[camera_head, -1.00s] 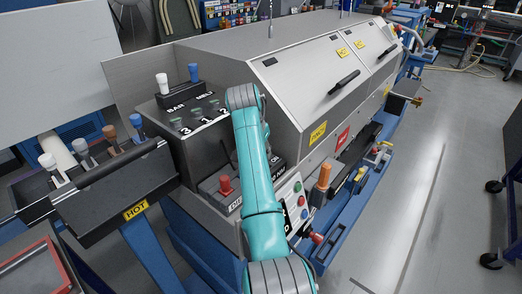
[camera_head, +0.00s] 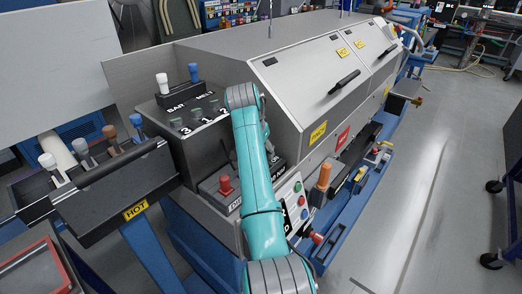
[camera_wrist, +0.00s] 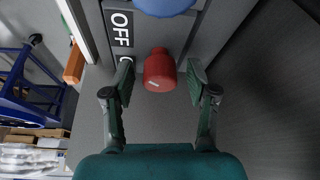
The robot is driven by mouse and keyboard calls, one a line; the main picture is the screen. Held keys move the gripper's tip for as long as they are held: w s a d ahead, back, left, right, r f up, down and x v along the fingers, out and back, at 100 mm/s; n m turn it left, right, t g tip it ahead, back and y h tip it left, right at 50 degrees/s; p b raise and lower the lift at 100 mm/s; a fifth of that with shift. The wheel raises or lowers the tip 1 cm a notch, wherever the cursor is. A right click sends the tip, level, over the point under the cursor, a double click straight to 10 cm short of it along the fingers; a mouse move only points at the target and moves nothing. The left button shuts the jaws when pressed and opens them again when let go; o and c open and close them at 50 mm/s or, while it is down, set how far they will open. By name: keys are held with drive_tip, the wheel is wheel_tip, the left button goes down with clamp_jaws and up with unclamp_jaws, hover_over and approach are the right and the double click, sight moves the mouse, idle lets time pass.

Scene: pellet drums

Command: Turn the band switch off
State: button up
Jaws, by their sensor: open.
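In the wrist view, a red rounded knob (camera_wrist: 159,71) sits between the fingertips of my open gripper (camera_wrist: 160,78), with a gap on each side. A black label reading OFF (camera_wrist: 121,27) is beyond it to the left; a second label is partly covered. No label naming the band switch is readable there. In the head view, my teal arm reaches over the machine's front panel and hides most of the gripper and part of the panel. A red knob (camera_head: 226,185) stands left of my arm; I cannot tell whether it is the same knob.
A blue round part (camera_wrist: 164,5) lies just beyond the red knob in the wrist view. White (camera_head: 162,83) and blue (camera_head: 193,72) knobs stand on the upper box. A button panel (camera_head: 295,201) and an orange handle (camera_head: 323,176) are right of my arm.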

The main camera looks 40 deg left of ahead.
drive_tip(key=v, duration=1.1)
drive_tip(key=shift+s+r, duration=0.2)
drive_tip(key=shift+r, duration=0.15)
